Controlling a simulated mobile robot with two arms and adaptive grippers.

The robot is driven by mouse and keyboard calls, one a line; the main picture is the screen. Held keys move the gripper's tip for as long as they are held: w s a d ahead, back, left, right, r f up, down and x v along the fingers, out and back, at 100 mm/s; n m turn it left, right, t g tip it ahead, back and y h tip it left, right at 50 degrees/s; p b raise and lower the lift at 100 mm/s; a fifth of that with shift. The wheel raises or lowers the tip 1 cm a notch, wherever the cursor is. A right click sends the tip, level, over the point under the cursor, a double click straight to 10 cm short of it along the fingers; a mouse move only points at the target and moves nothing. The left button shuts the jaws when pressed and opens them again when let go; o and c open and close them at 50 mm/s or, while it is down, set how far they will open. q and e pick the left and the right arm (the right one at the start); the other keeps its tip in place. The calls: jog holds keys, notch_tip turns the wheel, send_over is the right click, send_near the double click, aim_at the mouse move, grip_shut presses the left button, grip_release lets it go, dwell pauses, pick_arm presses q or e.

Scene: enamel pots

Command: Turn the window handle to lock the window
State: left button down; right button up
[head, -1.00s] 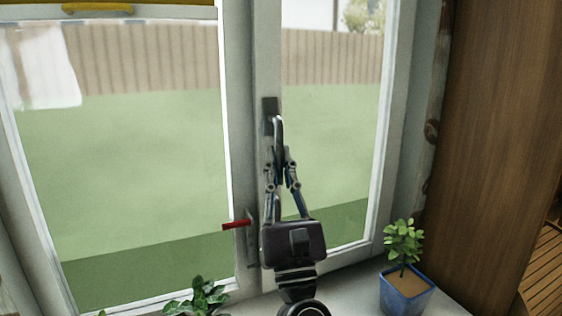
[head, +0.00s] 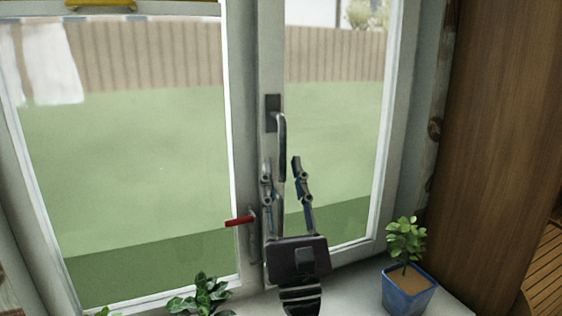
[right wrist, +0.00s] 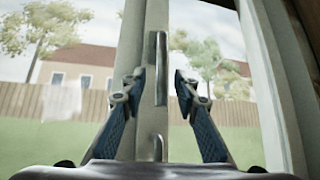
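The dark metal window handle (head: 282,150) hangs straight down from its dark plate (head: 272,112) on the window's middle frame. It also shows upright between the fingers in the right wrist view (right wrist: 161,70). My right gripper (head: 281,164) is open just below and in front of it, one finger on each side of the handle's lower end. In the right wrist view both fingers (right wrist: 158,80) stand clear of the handle. My left gripper is not in view.
A red-handled lever (head: 239,221) is low on the left window frame. A blue potted plant (head: 408,288) stands on the sill at right, and a leafy plant (head: 203,297) is at the bottom left. A wooden panel (head: 492,130) stands at right.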

jog(key=v, duration=0.9)
